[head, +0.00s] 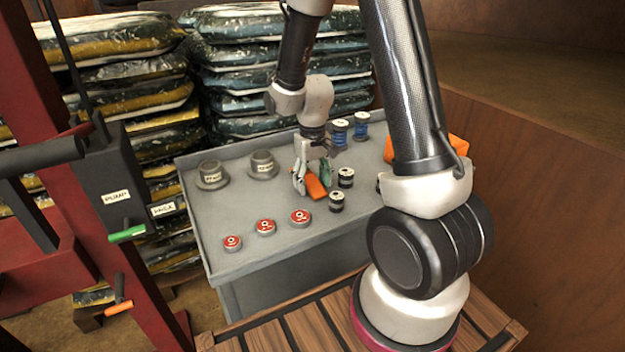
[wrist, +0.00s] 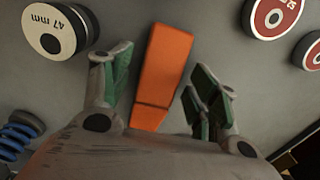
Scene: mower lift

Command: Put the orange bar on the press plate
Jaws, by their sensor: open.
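An orange bar (head: 316,187) lies on the grey bench top. In the wrist view the orange bar (wrist: 163,72) lies lengthwise between the two green-padded fingers. My gripper (head: 313,183) is open and low over the bench, with one finger on each side of the bar. In the wrist view my gripper (wrist: 160,92) shows a gap between each finger and the bar. Another orange object (head: 456,146) is partly hidden behind my arm at the bench's right end; I cannot tell what it is. I cannot pick out a press plate in either view.
The grey bench (head: 262,205) also holds several red-topped discs (head: 266,227), black-and-white cylinders (head: 346,177), blue springs (head: 361,126) and two grey cups (head: 263,165). A red frame with a labelled dark box (head: 113,187) stands at the left. Stacked sacks (head: 140,110) are behind.

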